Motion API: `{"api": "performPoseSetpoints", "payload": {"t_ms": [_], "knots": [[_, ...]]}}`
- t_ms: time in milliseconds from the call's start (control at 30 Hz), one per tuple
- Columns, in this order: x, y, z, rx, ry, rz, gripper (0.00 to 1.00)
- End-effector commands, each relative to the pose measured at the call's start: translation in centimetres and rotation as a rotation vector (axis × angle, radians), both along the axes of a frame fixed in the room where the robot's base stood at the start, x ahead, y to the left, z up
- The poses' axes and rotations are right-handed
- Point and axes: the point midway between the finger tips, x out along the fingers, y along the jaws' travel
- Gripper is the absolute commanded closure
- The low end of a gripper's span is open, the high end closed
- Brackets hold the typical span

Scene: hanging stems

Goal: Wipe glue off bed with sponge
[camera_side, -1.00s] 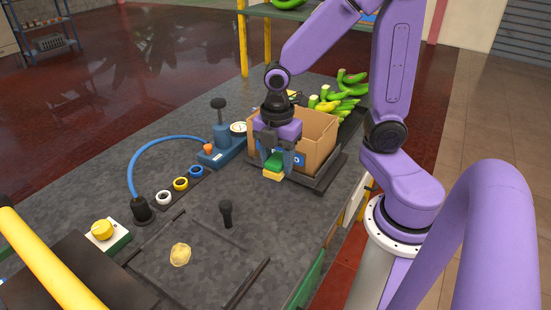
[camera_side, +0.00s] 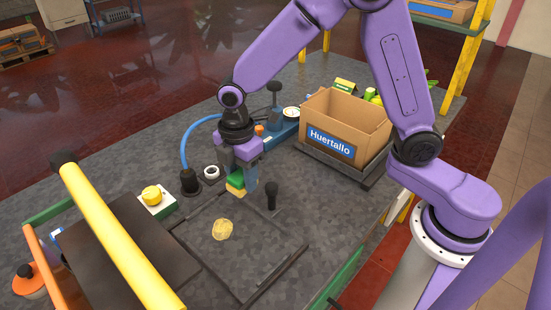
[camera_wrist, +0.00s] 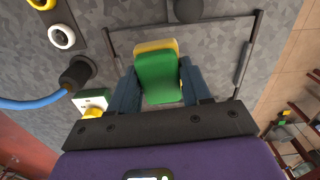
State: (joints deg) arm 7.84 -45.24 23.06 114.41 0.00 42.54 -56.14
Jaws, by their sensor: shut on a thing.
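My gripper (camera_side: 242,181) is shut on a green and yellow sponge (camera_side: 236,185). In the wrist view the sponge (camera_wrist: 158,75) sits between the two fingers, green side towards the camera with a yellow edge showing. The gripper holds it over the far edge of the bed (camera_side: 205,236), a dark framed area on the bench; whether it touches is hard to tell. A yellowish glue patch (camera_side: 222,230) lies on the bed, nearer the side camera than the sponge. The glue is not visible in the wrist view.
A black upright handle (camera_side: 271,194) stands just right of the gripper. A cardboard box (camera_side: 345,128) is at the back right. A blue hose (camera_side: 187,145) curves behind. A yellow bar (camera_side: 115,235) and a yellow-knobbed box (camera_side: 153,197) are at the left.

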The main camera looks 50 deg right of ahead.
Motion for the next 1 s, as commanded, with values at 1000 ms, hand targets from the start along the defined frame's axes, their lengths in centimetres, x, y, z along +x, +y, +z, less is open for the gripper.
{"api": "performPoseSetpoints", "payload": {"t_ms": [1000], "knots": [[0.8,2.8,-6.7,-0.002,0.003,-0.002,0.77]]}}
